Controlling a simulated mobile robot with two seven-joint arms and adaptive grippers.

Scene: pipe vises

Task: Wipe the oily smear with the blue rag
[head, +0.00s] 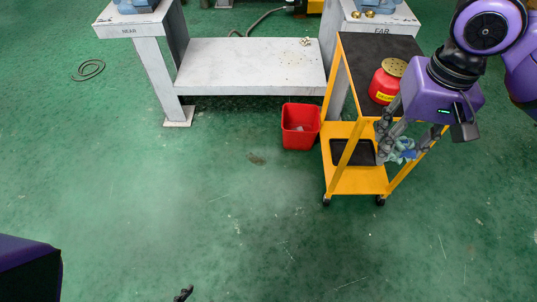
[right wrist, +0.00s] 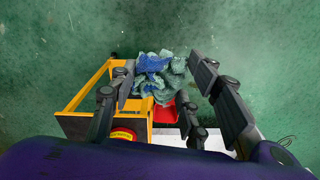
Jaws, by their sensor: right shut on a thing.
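My right gripper (head: 393,142) is shut on a crumpled rag (head: 404,149), blue and grey-green, in front of the yellow cart's right side. In the right wrist view the rag (right wrist: 160,74) bunches out between and beyond the fingers. A small dark brownish patch (head: 256,158) lies on the green floor left of the cart and below the red bin; I cannot tell for sure that it is the oily smear. Of my left arm, a purple part shows at the lower left and a small dark tip (head: 184,294) at the bottom edge; its jaws cannot be made out.
The yellow cart (head: 357,184) carries a red can (head: 385,84) on its top. A red bin (head: 300,127) stands against its left side. A bench with a pale low shelf (head: 250,65) is behind. A coiled cable (head: 88,70) lies far left. The front floor is clear.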

